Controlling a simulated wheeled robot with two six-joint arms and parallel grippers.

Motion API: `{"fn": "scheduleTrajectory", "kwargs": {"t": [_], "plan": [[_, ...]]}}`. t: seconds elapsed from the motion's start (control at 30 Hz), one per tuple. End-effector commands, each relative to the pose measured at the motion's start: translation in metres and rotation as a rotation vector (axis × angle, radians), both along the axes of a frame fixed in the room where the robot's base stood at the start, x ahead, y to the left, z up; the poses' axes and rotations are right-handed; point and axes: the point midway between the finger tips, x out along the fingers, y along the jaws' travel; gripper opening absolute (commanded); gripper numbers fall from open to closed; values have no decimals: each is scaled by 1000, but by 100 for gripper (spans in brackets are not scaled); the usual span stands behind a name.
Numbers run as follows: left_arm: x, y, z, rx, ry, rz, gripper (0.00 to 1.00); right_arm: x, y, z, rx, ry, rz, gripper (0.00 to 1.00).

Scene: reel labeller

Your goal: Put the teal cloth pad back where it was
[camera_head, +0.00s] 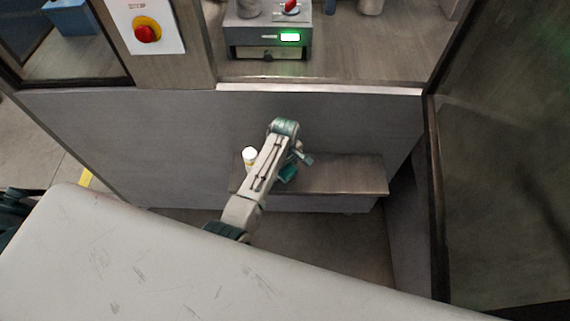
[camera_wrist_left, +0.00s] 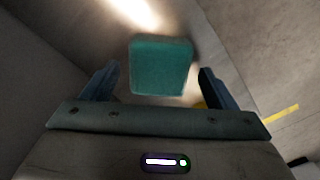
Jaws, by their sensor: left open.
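The teal cloth pad (camera_wrist_left: 162,66) is a rounded square in the wrist view, between and just beyond the two fingers of my left gripper (camera_wrist_left: 158,72). The fingers are spread, with a gap on each side of the pad. In the head view a teal patch of the pad (camera_head: 288,173) shows beside my forearm, over the low shelf (camera_head: 345,175). My left gripper (camera_head: 303,156) is there too, partly hidden by its own arm. Whether the pad rests flat on the shelf is hard to tell. My right gripper is not in view.
Above are the machine's front panel (camera_head: 330,115), a box with a green display (camera_head: 268,38) and a red stop button (camera_head: 146,32). The shelf's right part is clear.

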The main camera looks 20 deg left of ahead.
Motion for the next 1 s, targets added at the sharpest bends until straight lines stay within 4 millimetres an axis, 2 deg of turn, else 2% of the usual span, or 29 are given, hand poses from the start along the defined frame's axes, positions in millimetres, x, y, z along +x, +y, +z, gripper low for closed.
{"fn": "scheduleTrajectory", "kwargs": {"t": [0.17,0.5,0.63,0.8,1.0], "plan": [[1,0,14,-1,-3,0,80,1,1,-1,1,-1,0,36],[1,0,83,0,-4,0,80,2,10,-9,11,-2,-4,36],[1,-1,105,-1,-3,0,80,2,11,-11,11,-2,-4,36],[0,-1,118,0,-1,0,80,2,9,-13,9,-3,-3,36],[0,0,121,0,1,0,80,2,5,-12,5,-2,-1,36]]}}
